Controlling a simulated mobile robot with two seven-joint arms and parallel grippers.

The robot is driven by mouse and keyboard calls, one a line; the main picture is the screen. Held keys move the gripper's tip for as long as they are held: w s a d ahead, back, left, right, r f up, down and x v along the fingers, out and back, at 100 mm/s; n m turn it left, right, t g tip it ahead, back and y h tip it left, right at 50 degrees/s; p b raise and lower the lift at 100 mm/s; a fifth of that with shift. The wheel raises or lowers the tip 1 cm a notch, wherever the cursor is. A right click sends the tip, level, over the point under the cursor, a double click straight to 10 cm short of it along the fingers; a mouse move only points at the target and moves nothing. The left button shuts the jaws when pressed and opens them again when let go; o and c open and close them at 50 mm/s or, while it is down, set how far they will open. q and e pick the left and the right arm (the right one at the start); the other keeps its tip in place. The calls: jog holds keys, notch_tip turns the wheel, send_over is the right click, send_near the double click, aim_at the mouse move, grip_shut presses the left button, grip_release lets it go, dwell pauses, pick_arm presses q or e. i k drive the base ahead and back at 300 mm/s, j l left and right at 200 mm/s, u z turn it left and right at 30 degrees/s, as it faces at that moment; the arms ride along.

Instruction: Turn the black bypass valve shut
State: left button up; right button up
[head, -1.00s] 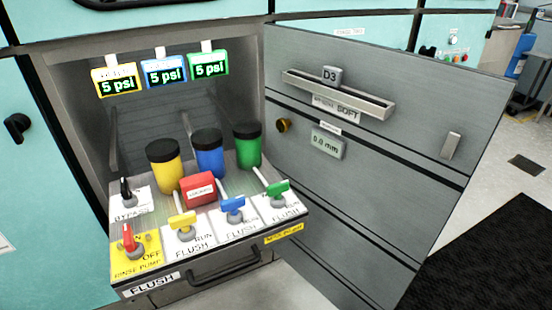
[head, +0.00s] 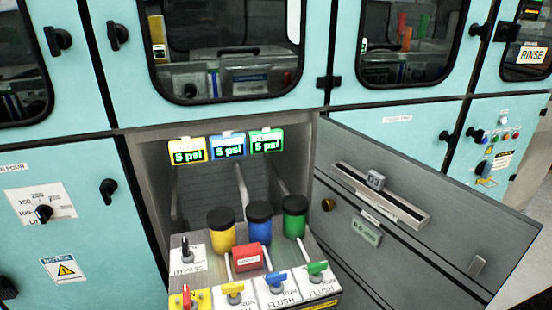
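The black bypass valve (head: 186,247) stands on a white plate marked BYPASS at the back left of the pulled-out flush drawer (head: 214,262). Its black handle looks roughly upright in the picture; its exact setting is too small to tell. Neither of my grippers is in the head view.
Yellow (head: 221,238), blue (head: 259,229) and green (head: 294,222) canisters with black caps stand behind a red block (head: 247,258). A red switch (head: 187,297) and yellow, blue and green valves line the front. The grey door (head: 400,220) stands open at right. Three displays (head: 227,148) read 5 psi.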

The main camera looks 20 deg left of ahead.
aim_at(185, 251)
jog(key=u, duration=1.25)
